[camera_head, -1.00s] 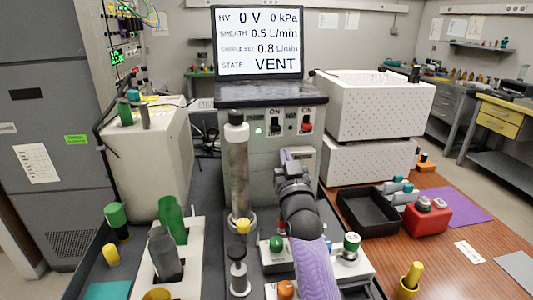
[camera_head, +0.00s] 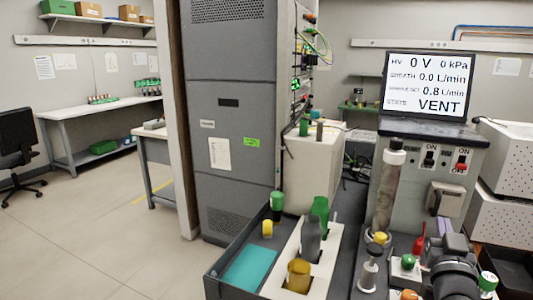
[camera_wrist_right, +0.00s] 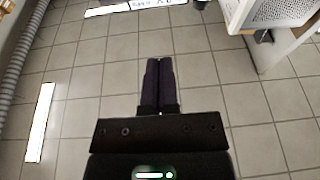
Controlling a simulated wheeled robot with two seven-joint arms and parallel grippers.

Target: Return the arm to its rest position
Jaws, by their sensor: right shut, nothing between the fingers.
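My right arm (camera_head: 452,272) shows at the lower right of the head view as dark joints in front of the grey instrument. In the right wrist view my right gripper (camera_wrist_right: 159,62) is shut, its two dark purple fingers side by side with nothing between them. The fingers point over bare floor tiles (camera_wrist_right: 95,80), apart from any object. The left gripper is in neither view. The instrument's screen (camera_head: 427,84) reads 0 V, 0 kPa, sheath 0.0 L/min, 0.8 L/min and VENT.
A metal column (camera_head: 386,190) stands before the instrument (camera_head: 425,135). A white rack (camera_head: 271,281) with green, grey and amber bottles stands in a dark tray with a teal pad (camera_head: 250,268). White perforated boxes (camera_head: 500,215) stand at right. The floor (camera_head: 90,230) at left is open.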

